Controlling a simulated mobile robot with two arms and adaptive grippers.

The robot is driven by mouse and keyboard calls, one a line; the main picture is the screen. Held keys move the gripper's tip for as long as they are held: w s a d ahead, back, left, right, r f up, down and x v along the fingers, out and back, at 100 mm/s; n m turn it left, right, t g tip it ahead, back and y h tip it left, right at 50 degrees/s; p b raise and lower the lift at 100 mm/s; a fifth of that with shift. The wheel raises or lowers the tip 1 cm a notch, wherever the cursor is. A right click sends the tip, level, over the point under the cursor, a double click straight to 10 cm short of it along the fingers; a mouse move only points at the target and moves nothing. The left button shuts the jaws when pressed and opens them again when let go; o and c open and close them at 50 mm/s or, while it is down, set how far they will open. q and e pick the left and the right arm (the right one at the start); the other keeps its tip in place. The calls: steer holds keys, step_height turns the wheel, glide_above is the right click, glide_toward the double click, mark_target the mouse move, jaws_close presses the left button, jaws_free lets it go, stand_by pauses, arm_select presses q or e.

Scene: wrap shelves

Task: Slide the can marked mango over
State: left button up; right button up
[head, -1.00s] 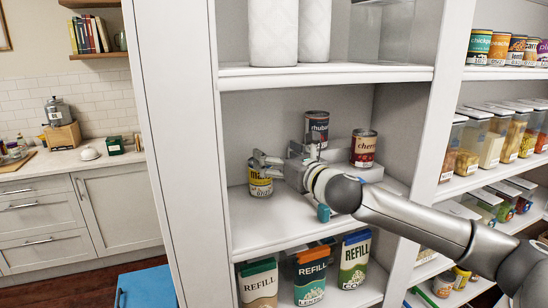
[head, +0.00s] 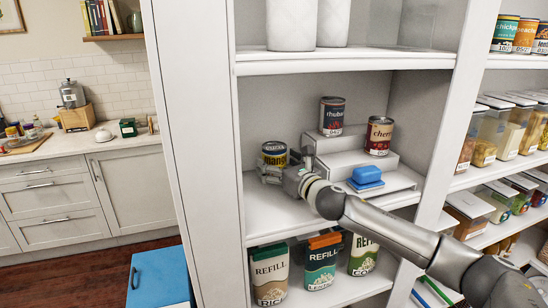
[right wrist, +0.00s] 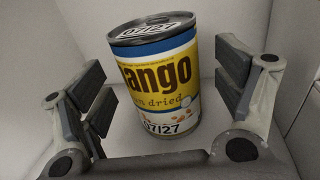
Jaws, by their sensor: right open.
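In the right wrist view the can (right wrist: 158,78) stands between the two spread fingers of the gripper (right wrist: 163,88), which is open. The can's lower part is partly hidden by the gripper in the head view. My left gripper is not in view.
A rhubarb can (head: 332,116) and a cherry can (head: 379,136) stand on a white stepped riser (head: 345,160) behind and right of the gripper. A blue item (head: 366,177) lies on the riser's lower step. Shelf boards bound the space.

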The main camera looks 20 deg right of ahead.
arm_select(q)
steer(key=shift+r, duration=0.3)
arm_select(e)
steer(key=shift+x, duration=1)
steer(key=shift+d, duration=0.1)
steer(key=shift+c, duration=0.4)
steer(key=c, duration=1.3)
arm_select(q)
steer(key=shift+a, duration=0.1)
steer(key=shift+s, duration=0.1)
